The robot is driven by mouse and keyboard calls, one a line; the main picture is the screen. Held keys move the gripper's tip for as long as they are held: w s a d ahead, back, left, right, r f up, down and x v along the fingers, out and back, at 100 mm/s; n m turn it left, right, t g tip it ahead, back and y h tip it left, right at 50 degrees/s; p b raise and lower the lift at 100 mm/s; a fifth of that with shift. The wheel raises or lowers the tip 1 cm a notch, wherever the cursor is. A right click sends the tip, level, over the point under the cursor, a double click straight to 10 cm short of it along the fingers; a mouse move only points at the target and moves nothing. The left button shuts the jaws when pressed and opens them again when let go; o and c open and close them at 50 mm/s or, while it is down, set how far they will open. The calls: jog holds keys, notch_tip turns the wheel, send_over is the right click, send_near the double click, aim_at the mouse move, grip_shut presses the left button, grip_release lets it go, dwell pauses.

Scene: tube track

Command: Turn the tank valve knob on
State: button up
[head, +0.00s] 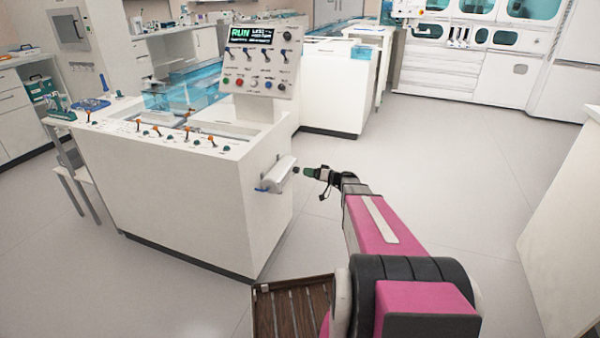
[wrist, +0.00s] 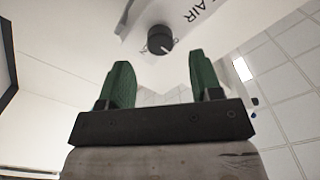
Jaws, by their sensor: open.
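The tank valve knob (wrist: 160,40) is a round black knob with a white pointer line, seen in the wrist view on the pale body of a tank marked "AIR". The white tank (head: 279,175) is mounted on the right end wall of the white console, with a blue part at its left end. My gripper (wrist: 158,82) is open and empty in the wrist view. Its two green fingers stand apart, with the knob beyond and between their tips. In the head view my gripper (head: 308,173) is close to the right end of the tank. The knob's print is mostly unreadable.
The white console (head: 180,210) has a panel (head: 257,60) reading RUN, with switches and coloured buttons. Its top carries several orange-tipped levers. A brown slatted tray (head: 292,308) is at the bottom. Open floor (head: 440,150) lies right of the console; a white counter (head: 570,240) stands farther right.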

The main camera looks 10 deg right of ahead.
aim_at(299, 170)
jog(key=shift+x, duration=2.4)
jog(key=c, duration=0.9)
